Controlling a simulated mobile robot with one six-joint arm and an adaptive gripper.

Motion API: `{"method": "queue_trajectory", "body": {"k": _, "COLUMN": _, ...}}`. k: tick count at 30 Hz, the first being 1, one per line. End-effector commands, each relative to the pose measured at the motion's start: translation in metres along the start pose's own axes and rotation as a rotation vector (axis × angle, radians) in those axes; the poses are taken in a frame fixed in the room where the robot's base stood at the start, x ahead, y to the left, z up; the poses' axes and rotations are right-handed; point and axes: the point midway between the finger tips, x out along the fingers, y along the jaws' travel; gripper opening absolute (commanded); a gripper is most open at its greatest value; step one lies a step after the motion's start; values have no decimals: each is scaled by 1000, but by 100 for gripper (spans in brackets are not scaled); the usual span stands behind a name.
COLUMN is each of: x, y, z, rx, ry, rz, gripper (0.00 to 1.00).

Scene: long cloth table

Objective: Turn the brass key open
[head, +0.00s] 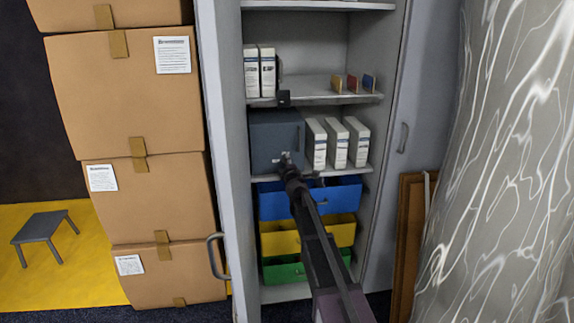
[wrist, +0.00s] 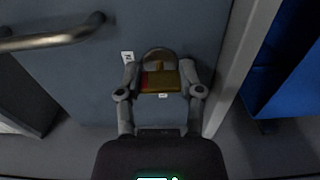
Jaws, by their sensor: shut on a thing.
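The dark blue-grey box (head: 272,136) with a closed front stands on the middle shelf of the cabinet in the head view. My gripper (head: 287,163) reaches its lower front. In the wrist view my gripper (wrist: 160,84) is shut on the brass key (wrist: 158,80), with one finger on each side. The key is at the box's front panel (wrist: 100,75); I cannot tell its exact turn angle. A small white label (wrist: 127,57) sits beside the key. A bar handle (wrist: 50,36) crosses the upper left. The head view does not show the key clearly.
White binders (head: 338,143) stand right of the box. Blue (head: 310,198), yellow (head: 330,234) and green (head: 306,267) drawers lie below. Cardboard boxes (head: 130,95) are stacked left of the cabinet. A grey patterned surface (head: 500,170) fills the right side.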

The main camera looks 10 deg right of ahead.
Motion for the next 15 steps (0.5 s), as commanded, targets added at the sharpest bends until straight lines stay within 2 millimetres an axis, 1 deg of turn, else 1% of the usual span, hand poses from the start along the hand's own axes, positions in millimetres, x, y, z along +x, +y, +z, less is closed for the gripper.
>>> {"method": "queue_trajectory", "body": {"k": 7, "x": 0, "y": 0, "z": 0, "rx": 2, "ry": 0, "rz": 0, "gripper": 0}}
{"method": "queue_trajectory", "body": {"k": 8, "x": 0, "y": 0, "z": 0, "rx": 2, "ry": 0, "rz": 0, "gripper": 57}}
{"method": "queue_trajectory", "body": {"k": 9, "x": 0, "y": 0, "z": 0, "rx": 2, "ry": 0, "rz": 0, "gripper": 69}}
{"method": "queue_trajectory", "body": {"k": 10, "x": 0, "y": 0, "z": 0, "rx": 2, "ry": 0, "rz": 0, "gripper": 78}}
{"method": "queue_trajectory", "body": {"k": 11, "x": 0, "y": 0, "z": 0, "rx": 2, "ry": 1, "rz": 0, "gripper": 83}}
{"method": "queue_trajectory", "body": {"k": 15, "x": 0, "y": 0, "z": 0, "rx": 1, "ry": 1, "rz": 0, "gripper": 83}}
